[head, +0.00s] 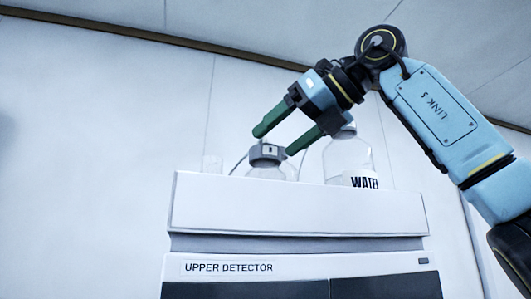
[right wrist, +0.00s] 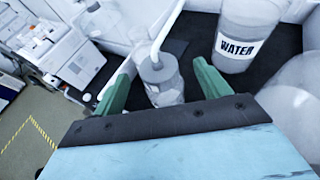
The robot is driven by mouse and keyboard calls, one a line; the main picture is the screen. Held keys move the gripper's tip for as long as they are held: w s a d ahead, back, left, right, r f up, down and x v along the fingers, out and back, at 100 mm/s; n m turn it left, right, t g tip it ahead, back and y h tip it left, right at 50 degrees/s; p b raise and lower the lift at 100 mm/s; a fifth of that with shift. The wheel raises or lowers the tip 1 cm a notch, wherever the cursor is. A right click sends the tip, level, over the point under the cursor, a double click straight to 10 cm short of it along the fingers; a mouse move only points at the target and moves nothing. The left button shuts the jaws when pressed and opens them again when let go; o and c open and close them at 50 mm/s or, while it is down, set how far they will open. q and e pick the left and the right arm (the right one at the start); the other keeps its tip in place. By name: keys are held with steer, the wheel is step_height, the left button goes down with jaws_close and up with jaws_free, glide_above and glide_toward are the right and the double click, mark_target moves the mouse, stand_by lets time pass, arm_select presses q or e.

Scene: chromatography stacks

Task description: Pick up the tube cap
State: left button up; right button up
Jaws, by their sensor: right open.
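The tube cap (head: 267,152) is grey and sits on a clear bottle (head: 266,173) on top of the detector stack. In the right wrist view the tube cap (right wrist: 158,66) shows between my fingers, with a pale tube rising from it. My right gripper (head: 274,143) has green fingers, spread open and empty. Its fingertips are close to the cap, one at each side in the picture; I cannot tell whether they touch it. It also shows in the right wrist view (right wrist: 162,70). My left gripper is not in view.
A clear bottle labelled WATER (head: 347,160) stands just right of the capped bottle, close to my right gripper; it also shows in the right wrist view (right wrist: 247,38). A white tray (head: 297,206) with a raised rim on the UPPER DETECTOR unit (head: 300,268) holds the bottles.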

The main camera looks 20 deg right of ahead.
mark_target(267, 150)
steer(key=x, duration=0.4)
steer(key=shift+a+f, duration=0.2)
steer(key=shift+f, duration=0.05)
steer(key=shift+s+d, duration=0.1)
steer(key=shift+s, duration=0.05)
steer(key=shift+c, duration=1.4)
steer(key=c, duration=0.7)
steer(key=shift+c, duration=0.4)
steer(key=shift+r, duration=0.1)
